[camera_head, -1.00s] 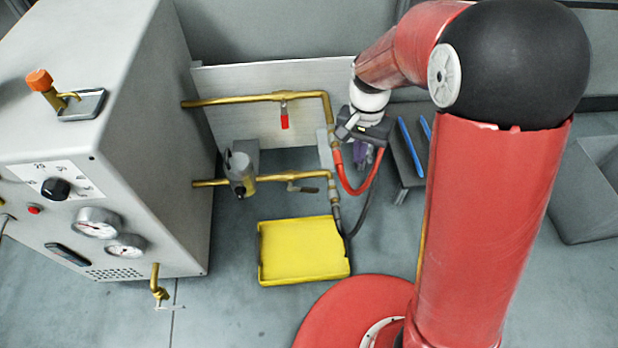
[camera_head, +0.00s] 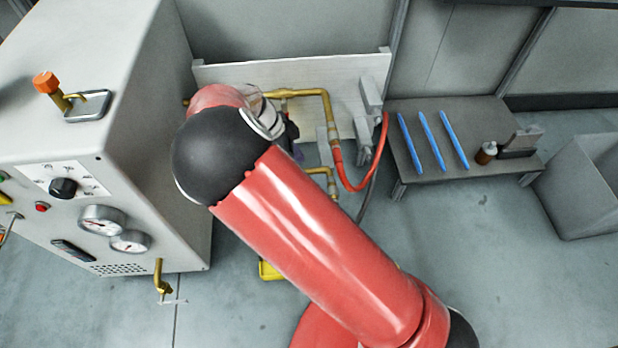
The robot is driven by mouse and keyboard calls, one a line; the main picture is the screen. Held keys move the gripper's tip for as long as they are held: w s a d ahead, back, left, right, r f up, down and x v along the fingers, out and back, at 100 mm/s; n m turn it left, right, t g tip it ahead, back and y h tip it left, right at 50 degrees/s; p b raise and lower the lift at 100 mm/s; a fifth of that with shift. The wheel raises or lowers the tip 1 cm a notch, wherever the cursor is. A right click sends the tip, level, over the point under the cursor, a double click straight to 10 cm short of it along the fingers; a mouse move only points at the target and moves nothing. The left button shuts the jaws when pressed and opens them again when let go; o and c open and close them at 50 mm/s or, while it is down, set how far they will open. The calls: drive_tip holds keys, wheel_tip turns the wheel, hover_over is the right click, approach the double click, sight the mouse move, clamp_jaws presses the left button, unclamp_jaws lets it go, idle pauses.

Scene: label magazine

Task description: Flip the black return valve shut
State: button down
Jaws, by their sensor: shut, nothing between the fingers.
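The black return valve is hidden behind my arm. Of the lower brass pipe (camera_head: 322,170), only the right end shows, beside my red forearm. My gripper (camera_head: 298,153) is shut and empty, mostly covered by my wrist, in front of the white panel between the upper and lower pipes. Only a dark part of its body and a small purplish tip show. I cannot tell whether it touches a valve. The upper brass pipe (camera_head: 310,93) shows to the right of my wrist, and its red valve handle is hidden.
The grey machine cabinet (camera_head: 140,150) with gauges stands at left. A red hose (camera_head: 360,185) hangs at the pipe ends. A low table (camera_head: 480,150) with blue sticks and a small brown bottle (camera_head: 486,153) stands at right. The yellow tray (camera_head: 268,270) is mostly covered.

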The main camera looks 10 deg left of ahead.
drive_tip(key=shift+a+f, duration=0.15)
drive_tip(key=x, duration=1)
drive_tip(key=f, duration=0.3)
drive_tip(key=shift+s+a, duration=0.1)
drive_tip(key=shift+a, duration=0.25)
drive_tip(key=shift+a+f, duration=0.1)
drive_tip(key=shift+f, duration=0.35)
